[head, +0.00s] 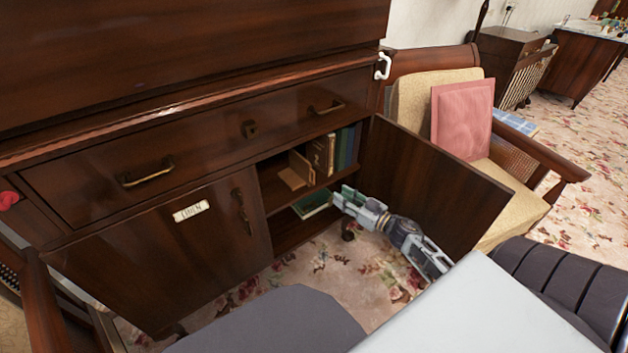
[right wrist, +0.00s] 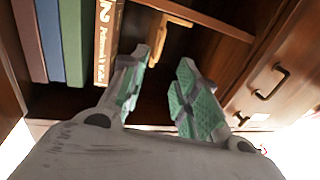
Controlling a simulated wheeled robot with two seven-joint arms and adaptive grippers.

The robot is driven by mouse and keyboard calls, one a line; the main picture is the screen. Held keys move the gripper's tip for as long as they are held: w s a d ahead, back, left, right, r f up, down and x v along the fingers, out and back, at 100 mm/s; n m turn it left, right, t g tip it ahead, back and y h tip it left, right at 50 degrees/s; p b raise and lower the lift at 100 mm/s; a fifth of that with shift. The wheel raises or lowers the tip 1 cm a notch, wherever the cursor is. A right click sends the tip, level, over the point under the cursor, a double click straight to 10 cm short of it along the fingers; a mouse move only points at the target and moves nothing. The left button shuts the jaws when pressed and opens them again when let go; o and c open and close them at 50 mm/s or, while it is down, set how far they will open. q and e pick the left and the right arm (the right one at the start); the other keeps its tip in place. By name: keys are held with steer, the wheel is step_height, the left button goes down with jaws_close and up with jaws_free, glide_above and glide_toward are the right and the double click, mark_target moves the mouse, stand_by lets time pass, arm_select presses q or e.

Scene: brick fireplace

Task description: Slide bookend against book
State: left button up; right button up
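The wooden bookend (head: 291,178) stands on the upper shelf of the open cabinet, left of a row of upright books. It also shows in the right wrist view (right wrist: 157,42), beyond the fingers. The nearest book is tan-brown (head: 324,152) with lettering on its spine, clear in the right wrist view (right wrist: 108,42). A gap shows between book and bookend. My right gripper (head: 342,196) is open and empty, in front of the cabinet and below the upper shelf's front edge; its spread fingers show in the right wrist view (right wrist: 164,68). My left gripper is not in view.
Blue and green books (head: 345,148) stand right of the tan book. A green-edged item (head: 312,203) lies on the lower shelf. The open cabinet door (head: 430,185) is just right of my right arm. The left door (head: 170,250) is shut. An armchair (head: 425,95) stands behind the open door.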

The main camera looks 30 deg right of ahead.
mark_target(314, 179)
steer(key=shift+w, duration=0.1)
